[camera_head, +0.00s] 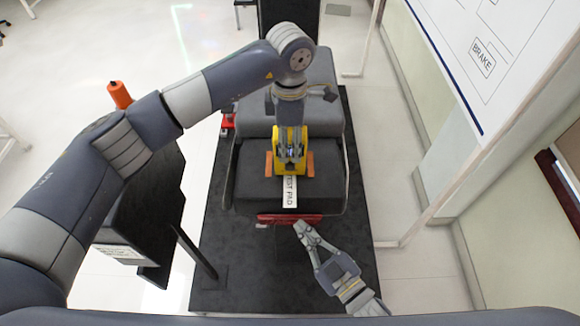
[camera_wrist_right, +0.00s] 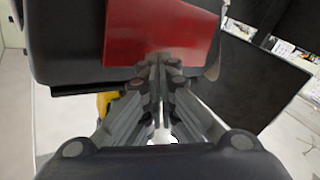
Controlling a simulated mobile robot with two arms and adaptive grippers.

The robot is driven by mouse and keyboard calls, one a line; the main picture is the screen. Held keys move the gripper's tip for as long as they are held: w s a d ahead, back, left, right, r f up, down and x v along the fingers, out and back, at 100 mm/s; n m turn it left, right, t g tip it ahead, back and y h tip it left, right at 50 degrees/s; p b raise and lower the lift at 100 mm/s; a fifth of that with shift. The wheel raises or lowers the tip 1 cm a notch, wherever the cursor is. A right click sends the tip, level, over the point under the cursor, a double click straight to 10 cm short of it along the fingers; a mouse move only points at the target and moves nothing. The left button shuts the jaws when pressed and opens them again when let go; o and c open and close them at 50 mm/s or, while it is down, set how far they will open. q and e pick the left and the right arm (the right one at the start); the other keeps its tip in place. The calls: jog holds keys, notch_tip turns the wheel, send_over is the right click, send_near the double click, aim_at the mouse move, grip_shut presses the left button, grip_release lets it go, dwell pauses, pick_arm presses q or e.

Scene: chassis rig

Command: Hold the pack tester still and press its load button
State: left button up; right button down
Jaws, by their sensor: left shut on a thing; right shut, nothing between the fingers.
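The pack tester (camera_head: 306,167), a yellow body with orange side pieces, stands on the dark chassis block behind a white "TEST PAD" label (camera_head: 290,192). My left gripper (camera_head: 290,160) comes down on it from above and is shut on it, hiding its middle. I cannot make out the load button. My right gripper (camera_head: 300,226) is shut and empty, low at the front of the block, with its tips close to a red panel (camera_head: 275,218). In the right wrist view its closed tips (camera_wrist_right: 159,62) overlap the red panel (camera_wrist_right: 150,25); I cannot tell whether they touch.
The dark chassis block (camera_head: 255,188) stands on a black mat (camera_head: 235,285). A dark stand (camera_head: 150,215) with an orange cylinder (camera_head: 119,95) is at the left. A small red object (camera_head: 227,122) lies left of the chassis. A white board (camera_head: 490,45) stands at the right.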

aim_at(290, 166)
jog(key=s+a+r+n+y, duration=0.1)
jog(key=r+y, duration=0.1)
jog(key=r, duration=0.3)
jog(key=s+a+r+n+y, duration=0.1)
jog(key=a+r+y, duration=0.1)
jog(key=r, duration=0.4)
jog(key=shift+s+r+n+t, duration=0.15)
jog(key=shift+s+n+t, duration=0.15)
jog(key=shift+n, duration=0.1)
jog(key=shift+w+a, duration=0.1)
jog(key=shift+w, duration=0.05)
jog(key=shift+w, duration=4.35)
jog(key=shift+w, duration=0.4)
jog(key=shift+w, duration=0.6)
jog(key=shift+s, duration=1)
